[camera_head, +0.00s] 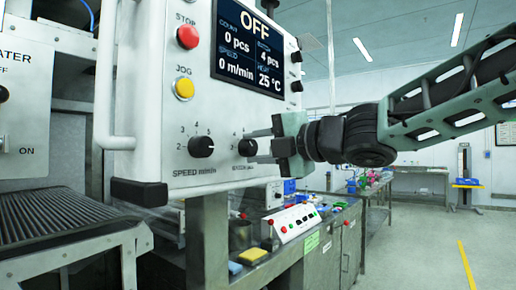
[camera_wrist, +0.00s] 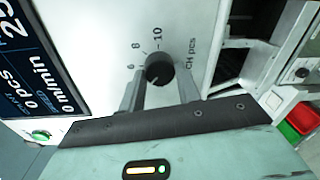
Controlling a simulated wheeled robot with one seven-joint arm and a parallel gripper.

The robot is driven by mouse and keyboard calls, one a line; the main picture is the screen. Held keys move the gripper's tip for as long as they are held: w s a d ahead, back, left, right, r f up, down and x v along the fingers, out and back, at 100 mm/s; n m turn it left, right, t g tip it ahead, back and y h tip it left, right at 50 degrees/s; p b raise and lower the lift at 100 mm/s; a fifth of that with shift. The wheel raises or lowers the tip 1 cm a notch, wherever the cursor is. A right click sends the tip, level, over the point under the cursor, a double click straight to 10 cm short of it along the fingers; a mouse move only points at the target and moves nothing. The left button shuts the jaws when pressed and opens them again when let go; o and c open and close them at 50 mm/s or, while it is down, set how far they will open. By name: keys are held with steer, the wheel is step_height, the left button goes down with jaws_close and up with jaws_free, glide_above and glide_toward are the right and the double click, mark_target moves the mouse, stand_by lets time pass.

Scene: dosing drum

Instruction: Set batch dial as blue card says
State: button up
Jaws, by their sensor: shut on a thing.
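The batch dial is a black knob (camera_head: 247,147) low on the white control panel, right of the speed dial (camera_head: 201,146). My gripper (camera_head: 258,146) reaches it from the right. In the wrist view, my gripper (camera_wrist: 160,88) has its two fingers on either side of the batch dial (camera_wrist: 159,68) and is shut on it. Scale marks 8 and 10 and part of a "pcs" label show around the dial. Its exact setting is hard to read. The display (camera_head: 250,48) reads OFF, 0 pcs, 4 pcs, 0 m/min, 25 °C. I cannot make out a blue card.
A red STOP button (camera_head: 188,37) and a yellow JOG button (camera_head: 184,88) sit on the panel's left. A white handle bar (camera_head: 105,80) runs beside it. A ribbed conveyor (camera_head: 62,222) is at lower left. A bench with a control box (camera_head: 296,221) stands below.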

steer(key=o, duration=1)
steer(key=p+v, duration=1)
steer(key=v, duration=0.7)
steer(key=shift+s+d, duration=0.1)
steer(key=shift+s, duration=0.05)
